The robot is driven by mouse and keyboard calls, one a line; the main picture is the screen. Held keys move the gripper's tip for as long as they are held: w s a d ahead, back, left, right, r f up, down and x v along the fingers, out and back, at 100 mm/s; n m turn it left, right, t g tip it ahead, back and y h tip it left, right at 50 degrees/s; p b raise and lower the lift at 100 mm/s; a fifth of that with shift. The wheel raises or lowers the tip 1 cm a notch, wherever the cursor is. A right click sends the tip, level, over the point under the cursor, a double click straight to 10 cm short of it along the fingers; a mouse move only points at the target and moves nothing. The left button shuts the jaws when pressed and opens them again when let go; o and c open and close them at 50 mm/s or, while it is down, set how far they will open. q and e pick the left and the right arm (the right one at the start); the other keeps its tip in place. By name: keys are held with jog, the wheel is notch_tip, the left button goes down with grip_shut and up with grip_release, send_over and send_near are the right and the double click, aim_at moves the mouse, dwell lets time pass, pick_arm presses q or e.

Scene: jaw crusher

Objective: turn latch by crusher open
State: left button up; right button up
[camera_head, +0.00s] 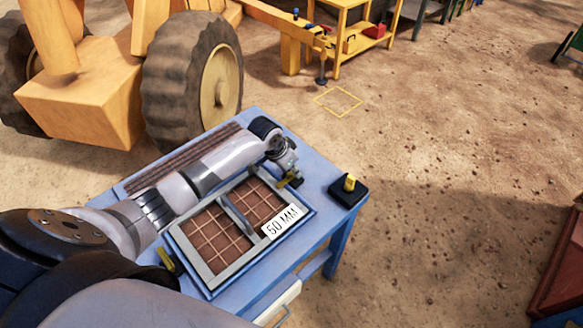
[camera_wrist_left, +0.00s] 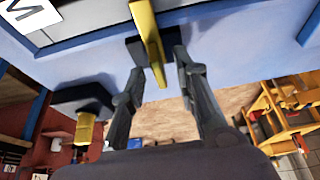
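A yellow latch (camera_head: 291,180) sits at the far right edge of a grey-framed grate panel (camera_head: 196,268) with a white "50 MM" label, on a blue table. In the left wrist view the yellow latch (camera_wrist_left: 148,38) is a long bar on a dark mount, pointing down between my fingers. My left gripper (camera_head: 287,168) is at this latch; in the wrist view my left gripper (camera_wrist_left: 160,68) is open, with a finger on each side of the bar. Contact cannot be told. A second yellow latch (camera_head: 168,259) is at the panel's near left edge. My right gripper is not in view.
A black box with a yellow knob (camera_head: 349,187) stands on the table's right corner, close to my left gripper. The blue table (camera_head: 318,205) ends just beyond it. A large wheeled yellow machine (camera_head: 92,95) stands behind; open dirt ground lies right.

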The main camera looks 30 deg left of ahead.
pick_arm(q)
grip_shut()
dwell(0.3)
dwell(0.3)
